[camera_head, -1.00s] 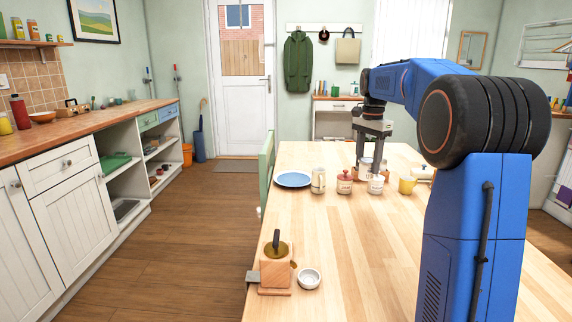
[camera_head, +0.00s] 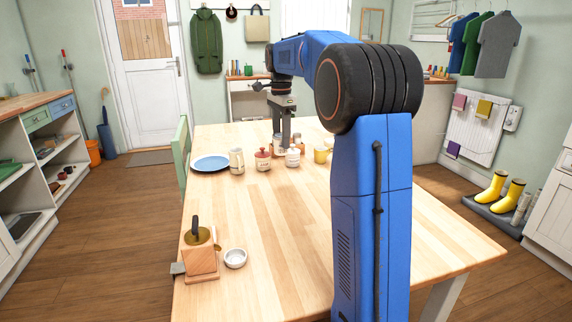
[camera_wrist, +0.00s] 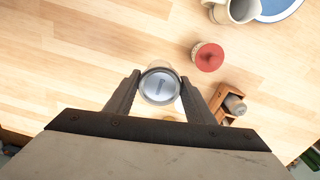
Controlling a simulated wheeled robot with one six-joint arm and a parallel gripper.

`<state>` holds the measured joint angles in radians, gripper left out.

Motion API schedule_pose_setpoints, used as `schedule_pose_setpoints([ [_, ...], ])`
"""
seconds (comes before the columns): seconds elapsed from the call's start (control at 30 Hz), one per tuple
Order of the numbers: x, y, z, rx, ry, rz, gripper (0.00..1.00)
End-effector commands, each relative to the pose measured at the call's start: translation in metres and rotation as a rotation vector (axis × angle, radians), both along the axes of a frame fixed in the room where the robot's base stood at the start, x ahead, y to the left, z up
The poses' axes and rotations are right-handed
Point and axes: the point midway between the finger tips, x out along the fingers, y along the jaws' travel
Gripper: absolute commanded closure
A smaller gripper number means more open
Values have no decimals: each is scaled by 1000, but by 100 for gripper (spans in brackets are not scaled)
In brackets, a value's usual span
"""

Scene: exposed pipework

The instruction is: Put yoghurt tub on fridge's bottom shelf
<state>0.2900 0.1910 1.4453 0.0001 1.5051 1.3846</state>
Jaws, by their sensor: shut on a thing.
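The yoghurt tub (camera_wrist: 159,86) is a round tub with a silvery lid, seen from above in the wrist view. My gripper (camera_wrist: 160,78) is shut on it, one finger on each side. In the head view my gripper (camera_head: 286,140) points down over the far part of the table, among several small containers. I cannot clearly single out the held tub there, or tell how far it is above the wood. No fridge or shelf of one is in view.
A red-lidded jar (camera_head: 263,160), a white pot (camera_head: 293,157), a yellow mug (camera_head: 321,154), a jug (camera_head: 237,161) and a blue plate (camera_head: 210,163) stand close by. A wooden caddy (camera_wrist: 225,101) is beside my gripper. The table's (camera_head: 270,205) middle is mostly clear.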

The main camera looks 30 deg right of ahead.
Motion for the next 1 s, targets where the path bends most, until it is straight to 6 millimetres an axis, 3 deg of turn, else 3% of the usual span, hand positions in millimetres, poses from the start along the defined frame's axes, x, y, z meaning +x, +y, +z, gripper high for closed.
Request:
schedule_pose_setpoints([
  [0.33,-1,0,-51,0,2,-18,80],
  [0.57,0,0,-66,0,0,-17,80],
  [0.8,-1,0,-94,0,2,-17,80],
  [1.0,0,0,-98,0,0,-17,80],
])
